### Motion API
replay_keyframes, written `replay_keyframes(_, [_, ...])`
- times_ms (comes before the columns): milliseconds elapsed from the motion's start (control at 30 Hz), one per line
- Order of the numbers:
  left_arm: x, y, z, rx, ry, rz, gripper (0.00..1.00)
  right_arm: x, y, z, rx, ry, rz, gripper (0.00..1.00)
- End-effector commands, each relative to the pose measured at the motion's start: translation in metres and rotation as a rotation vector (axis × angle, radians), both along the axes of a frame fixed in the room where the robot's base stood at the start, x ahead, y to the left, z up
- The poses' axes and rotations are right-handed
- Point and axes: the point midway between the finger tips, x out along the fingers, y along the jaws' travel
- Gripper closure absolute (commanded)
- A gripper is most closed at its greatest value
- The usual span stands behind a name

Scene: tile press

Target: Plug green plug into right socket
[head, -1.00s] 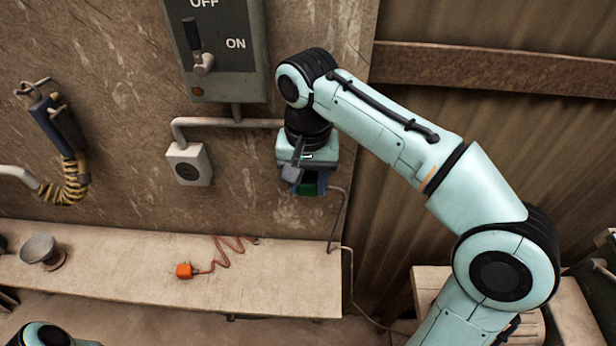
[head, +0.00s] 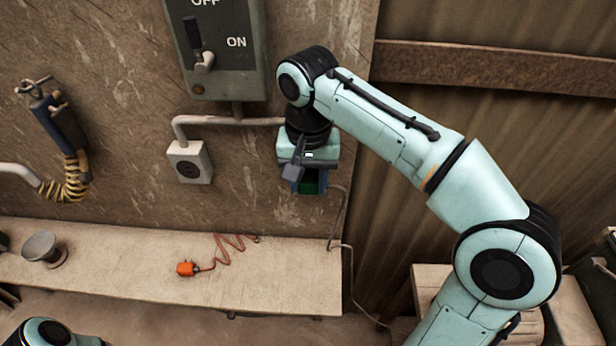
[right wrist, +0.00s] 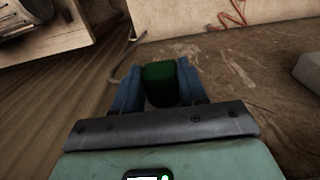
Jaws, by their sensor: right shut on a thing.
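My right gripper (head: 308,188) is up against the wall, right of the visible grey socket box. It is shut on the green plug (right wrist: 160,82), which sits between the blue fingers in the right wrist view; a bit of its green shows below the gripper in the head view. A grey cable (head: 342,215) runs down from there over the bench edge. The right socket is not in sight; my gripper and wrist cover that part of the wall, so I cannot tell whether the plug touches it. The left socket (head: 189,163) is empty. My left gripper is out of view.
An orange plug (head: 185,268) with a coiled cord lies on the bench (head: 130,280). A switch box (head: 218,45) with a lever hangs above. A tool with a yellow-striped hose (head: 62,130) hangs at left. A metal cup (head: 40,246) stands on the bench's left part.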

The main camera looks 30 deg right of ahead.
Motion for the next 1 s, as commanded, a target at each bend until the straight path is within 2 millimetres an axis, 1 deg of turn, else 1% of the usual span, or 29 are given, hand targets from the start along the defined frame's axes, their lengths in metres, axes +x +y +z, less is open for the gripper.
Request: replay_keyframes(1000, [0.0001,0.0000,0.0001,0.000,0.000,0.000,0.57,0.0064,-0.0037,0.0004,0.001,-0.001,0.000,0.93])
